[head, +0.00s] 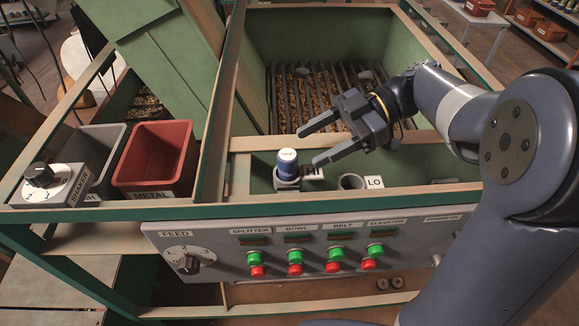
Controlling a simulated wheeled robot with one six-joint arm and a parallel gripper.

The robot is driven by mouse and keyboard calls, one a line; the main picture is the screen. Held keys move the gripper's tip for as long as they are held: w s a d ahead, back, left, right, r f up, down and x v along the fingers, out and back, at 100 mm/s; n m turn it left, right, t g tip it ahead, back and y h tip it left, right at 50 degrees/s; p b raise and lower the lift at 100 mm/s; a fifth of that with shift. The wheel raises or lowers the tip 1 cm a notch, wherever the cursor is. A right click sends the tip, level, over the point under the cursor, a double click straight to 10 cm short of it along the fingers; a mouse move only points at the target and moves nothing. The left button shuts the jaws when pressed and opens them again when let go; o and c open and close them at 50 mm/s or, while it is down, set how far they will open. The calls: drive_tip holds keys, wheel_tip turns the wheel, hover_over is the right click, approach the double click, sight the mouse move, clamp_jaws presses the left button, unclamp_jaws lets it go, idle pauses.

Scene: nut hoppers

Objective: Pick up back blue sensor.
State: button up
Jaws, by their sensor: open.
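One blue sensor (287,165) with a pale label on its top stands upright in a grey socket beside the HI label (312,173), on the ledge behind the control panel. I see no second blue sensor. My gripper (311,145) is open and empty, with its two fingers pointing left. The fingertips are close to the sensor's right side in the picture, one further back and one nearer. I cannot tell whether they are level with it or above it. An empty grey socket (351,182) is beside the LO label (375,182).
A red METAL bin (155,150) and a grey bin (88,147) stand left. A SHAKER dial (42,177) is at far left. The panel (330,235) with green and red buttons runs along the front. A green hopper (330,35) with a slatted bottom lies behind, edged by wooden rails.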

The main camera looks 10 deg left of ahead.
sight(288, 154)
drive_tip(key=x, duration=0.1)
drive_tip(key=p+x, duration=0.1)
drive_tip(key=x, duration=0.2)
drive_tip(key=shift+w+a+r+p, duration=0.2)
drive_tip(key=shift+w+a+p, duration=0.05)
drive_tip(key=shift+p, duration=0.05)
drive_tip(key=shift+s+a+f, duration=0.15)
drive_tip(key=shift+a+f, duration=0.15)
drive_tip(key=shift+a, duration=0.05)
drive_tip(key=c, duration=1.1)
